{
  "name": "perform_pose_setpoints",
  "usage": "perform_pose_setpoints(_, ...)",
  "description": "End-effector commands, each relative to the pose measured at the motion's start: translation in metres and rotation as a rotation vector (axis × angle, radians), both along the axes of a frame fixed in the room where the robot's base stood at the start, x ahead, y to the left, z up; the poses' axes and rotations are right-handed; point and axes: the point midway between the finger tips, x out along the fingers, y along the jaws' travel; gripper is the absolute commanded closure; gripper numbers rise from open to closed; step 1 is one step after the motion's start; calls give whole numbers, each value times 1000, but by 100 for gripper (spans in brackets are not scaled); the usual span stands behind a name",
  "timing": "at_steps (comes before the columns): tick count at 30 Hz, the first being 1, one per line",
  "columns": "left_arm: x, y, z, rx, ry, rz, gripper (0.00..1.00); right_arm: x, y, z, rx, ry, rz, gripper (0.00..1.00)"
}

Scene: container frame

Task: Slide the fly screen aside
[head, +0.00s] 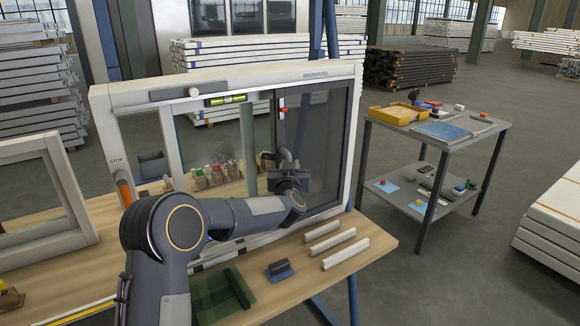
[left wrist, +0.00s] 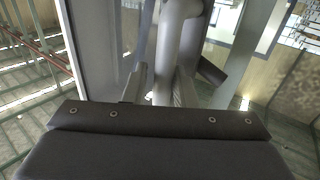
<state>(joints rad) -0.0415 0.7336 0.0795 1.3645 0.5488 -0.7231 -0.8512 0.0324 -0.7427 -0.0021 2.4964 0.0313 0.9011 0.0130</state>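The fly screen (head: 325,137) is a dark, see-through mesh panel with a dark frame, standing in the right part of the white window frame (head: 215,78). A grey curved handle (head: 285,154) sits at its left edge; the bar of this handle (left wrist: 168,60) also shows in the left wrist view. My left gripper (head: 284,166) is at the handle. In the left wrist view its fingers (left wrist: 160,85) lie close on either side of the bar and appear shut on it; the exact contact is partly hidden. My right gripper is in neither view.
The frame stands on a wooden workbench (head: 372,240). White strips (head: 345,254), a grey block (head: 279,270) and a green sheet (head: 222,295) lie in front. An orange STOP handle (head: 125,192) is at the frame's left. A grey trolley (head: 437,140) stands right, with open floor around it.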

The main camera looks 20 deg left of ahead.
Motion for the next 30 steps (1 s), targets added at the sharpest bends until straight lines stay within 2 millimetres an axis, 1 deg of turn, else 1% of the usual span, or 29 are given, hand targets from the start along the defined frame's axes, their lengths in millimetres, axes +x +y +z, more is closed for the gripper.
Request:
perform_pose_setpoints(1, -7, -4, -1, 0, 0, -5, 77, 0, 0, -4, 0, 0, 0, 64)
perform_pose_setpoints(6, -36, -13, -1, 0, -1, -7, 77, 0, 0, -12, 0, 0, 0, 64)
perform_pose_setpoints(9, -51, -17, -1, 1, -2, -6, 77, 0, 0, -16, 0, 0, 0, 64)
perform_pose_setpoints(12, -61, -19, 0, 1, -2, -3, 77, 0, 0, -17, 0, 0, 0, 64)
perform_pose_setpoints(17, -67, -20, 0, -1, -1, -2, 77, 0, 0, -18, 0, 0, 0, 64)
perform_pose_setpoints(27, -67, -19, 0, -1, -1, -2, 77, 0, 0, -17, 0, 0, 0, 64)
perform_pose_setpoints(30, -71, -18, 5, -12, 2, -21, 77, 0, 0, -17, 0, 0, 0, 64)
